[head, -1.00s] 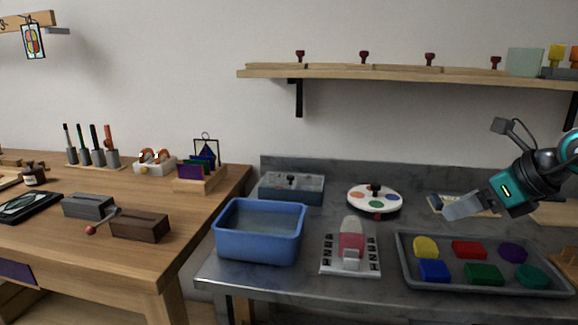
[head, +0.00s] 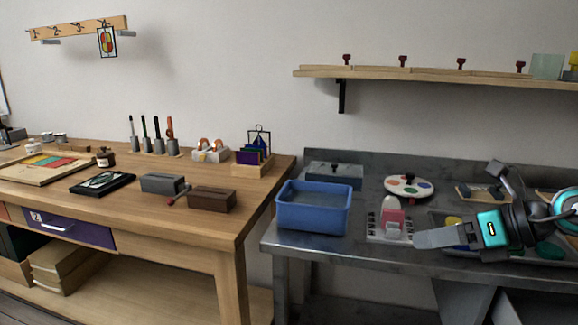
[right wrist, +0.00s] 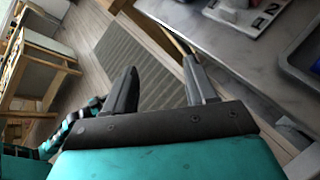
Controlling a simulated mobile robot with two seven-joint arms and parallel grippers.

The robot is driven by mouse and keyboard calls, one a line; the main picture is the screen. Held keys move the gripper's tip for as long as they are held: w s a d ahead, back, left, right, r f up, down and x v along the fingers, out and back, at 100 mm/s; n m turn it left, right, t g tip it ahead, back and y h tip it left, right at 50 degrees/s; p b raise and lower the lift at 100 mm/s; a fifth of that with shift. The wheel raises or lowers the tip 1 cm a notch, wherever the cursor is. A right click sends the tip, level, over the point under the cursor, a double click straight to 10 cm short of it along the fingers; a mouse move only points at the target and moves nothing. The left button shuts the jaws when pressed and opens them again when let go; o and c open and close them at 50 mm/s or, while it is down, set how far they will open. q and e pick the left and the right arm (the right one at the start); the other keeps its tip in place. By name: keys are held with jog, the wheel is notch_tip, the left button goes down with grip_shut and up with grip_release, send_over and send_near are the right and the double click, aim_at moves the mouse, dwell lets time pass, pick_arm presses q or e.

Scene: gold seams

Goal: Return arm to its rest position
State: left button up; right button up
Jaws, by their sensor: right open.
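My right arm comes in from the right in the head view. Its gripper (head: 440,237) is over the front part of the grey metal table (head: 400,262) and points left. It covers part of the dark tray (head: 437,218) of coloured pieces. In the right wrist view the two fingers (right wrist: 160,90) stand apart with nothing between them. Below them are the table's edge and the floor. My left gripper is not in view.
A blue bin (head: 313,222) and a white stand with a pink piece (head: 391,217) are left of the gripper. A wooden workbench (head: 160,217) stands further left. Floor with a striped grey mat (right wrist: 150,65) lies beyond the table edge.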

jog(key=s+a+f+m+t+y, duration=0.2)
jog(key=a+m+y, duration=0.1)
jog(key=a+m, duration=0.2)
jog(key=s+a+f+m+t+y, duration=0.1)
jog(key=s+a+m+t+y, duration=0.15)
jog(key=a+m, duration=0.35)
jog(key=s+d+f+m+h, duration=0.1)
jog(key=s+f+m+h, duration=0.5)
jog(key=f+m, duration=0.75)
jog(key=s+d+f+m+h, duration=0.1)
jog(key=s+f+m+h, duration=0.55)
jog(key=f+m, duration=0.65)
pick_arm(q)
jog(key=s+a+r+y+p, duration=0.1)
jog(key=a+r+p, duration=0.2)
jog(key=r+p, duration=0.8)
jog(key=p, duration=0.4)
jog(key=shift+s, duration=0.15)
pick_arm(e)
notch_tip(320, 180, up, 11)
jog(key=s+d+m, duration=0.1)
jog(key=s+d, duration=0.1)
jog(key=s, duration=0.1)
jog(key=shift+d+f+m+g+h, duration=0.15)
jog(key=shift+m+g+h, duration=0.15)
jog(key=shift+m+g, duration=0.05)
